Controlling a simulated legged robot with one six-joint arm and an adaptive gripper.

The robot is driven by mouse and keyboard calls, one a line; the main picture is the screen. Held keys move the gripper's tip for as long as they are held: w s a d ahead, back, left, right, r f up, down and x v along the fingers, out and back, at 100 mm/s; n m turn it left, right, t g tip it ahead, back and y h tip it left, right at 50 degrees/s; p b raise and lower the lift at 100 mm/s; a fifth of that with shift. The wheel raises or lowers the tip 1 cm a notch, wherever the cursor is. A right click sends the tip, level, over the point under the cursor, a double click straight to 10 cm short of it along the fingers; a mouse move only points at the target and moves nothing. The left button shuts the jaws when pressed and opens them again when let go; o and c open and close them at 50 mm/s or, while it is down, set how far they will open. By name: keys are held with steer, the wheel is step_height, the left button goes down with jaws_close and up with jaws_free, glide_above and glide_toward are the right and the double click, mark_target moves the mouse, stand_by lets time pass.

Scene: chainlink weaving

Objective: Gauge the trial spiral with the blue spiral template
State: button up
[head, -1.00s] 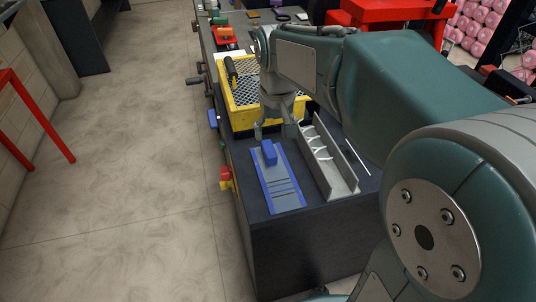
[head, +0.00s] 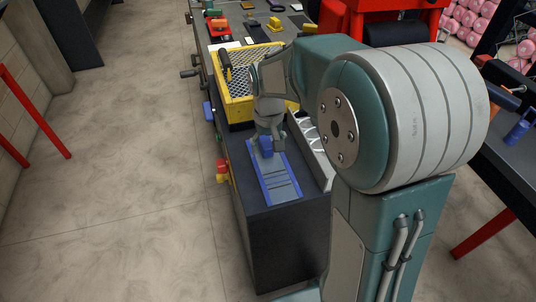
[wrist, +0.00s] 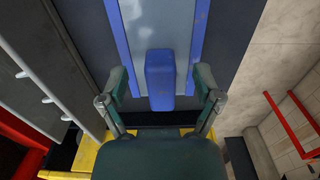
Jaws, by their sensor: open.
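The blue spiral template (head: 284,186) lies flat on the dark bench, a grey plate with blue edges and an upright blue block (head: 266,149) at its far end. The plate also shows in the wrist view (wrist: 160,28). My gripper (head: 267,138) is open at the block. In the wrist view its fingers (wrist: 160,84) stand on either side of the block (wrist: 160,70), with gaps visible. The trial spiral appears to be the pale zigzag wire (head: 302,121) in a grey metal channel (head: 319,159) right of the template, partly hidden by my arm.
A yellow mesh-topped crate (head: 238,107) stands just behind the template. Red and yellow pieces (head: 222,172) are on the bench's left side. Tools lie farther back. A second dark bench (head: 515,165) is at the right. Open floor (head: 130,190) lies left.

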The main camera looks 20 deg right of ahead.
steer(key=shift+f, duration=0.85)
jaws_close()
